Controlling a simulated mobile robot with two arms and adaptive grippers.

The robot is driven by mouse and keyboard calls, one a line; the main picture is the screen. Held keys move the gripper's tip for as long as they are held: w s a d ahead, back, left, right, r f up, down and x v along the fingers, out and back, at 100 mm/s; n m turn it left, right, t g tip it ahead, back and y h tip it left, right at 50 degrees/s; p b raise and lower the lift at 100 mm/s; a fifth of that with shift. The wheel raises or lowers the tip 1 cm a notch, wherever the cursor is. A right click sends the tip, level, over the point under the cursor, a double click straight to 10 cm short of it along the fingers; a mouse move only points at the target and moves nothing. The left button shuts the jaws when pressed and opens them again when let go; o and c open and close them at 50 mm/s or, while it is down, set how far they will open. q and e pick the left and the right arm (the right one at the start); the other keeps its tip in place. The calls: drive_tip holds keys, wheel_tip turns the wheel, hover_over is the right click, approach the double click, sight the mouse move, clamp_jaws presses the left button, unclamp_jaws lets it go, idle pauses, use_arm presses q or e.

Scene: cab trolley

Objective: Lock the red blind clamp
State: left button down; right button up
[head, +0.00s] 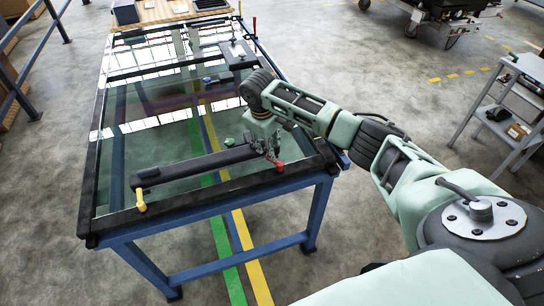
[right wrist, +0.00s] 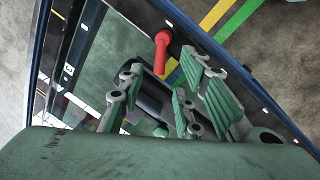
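A red clamp handle (head: 279,166) is at the near right corner of the glass-topped table, on the black front rail. It also shows in the right wrist view (right wrist: 161,52), standing out past the fingers. My right gripper (head: 262,146) is just behind and left of this handle, low over the table. In the right wrist view its green-padded fingers (right wrist: 165,78) are spread apart, with the handle ahead of the gap and not gripped. The clamp's body is mostly hidden by the fingers. A second red handle (head: 254,24) stands at the far right edge. My left gripper is not in view.
The blue-framed table (head: 318,212) carries a dark bar (head: 195,164) lying near its front. A yellow handle (head: 140,200) is at the near left. A grey shelf trolley (head: 510,105) stands at right. The floor in front of the table is free.

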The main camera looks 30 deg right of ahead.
drive_tip(key=f, duration=0.4)
drive_tip(key=d+f, duration=0.1)
drive_tip(key=f, duration=0.1)
drive_tip(key=shift+w+f+p, duration=0.2)
drive_tip(key=shift+f+p, duration=0.15)
drive_tip(key=shift+f, duration=0.05)
clamp_jaws()
drive_tip(key=shift+d, duration=0.1)
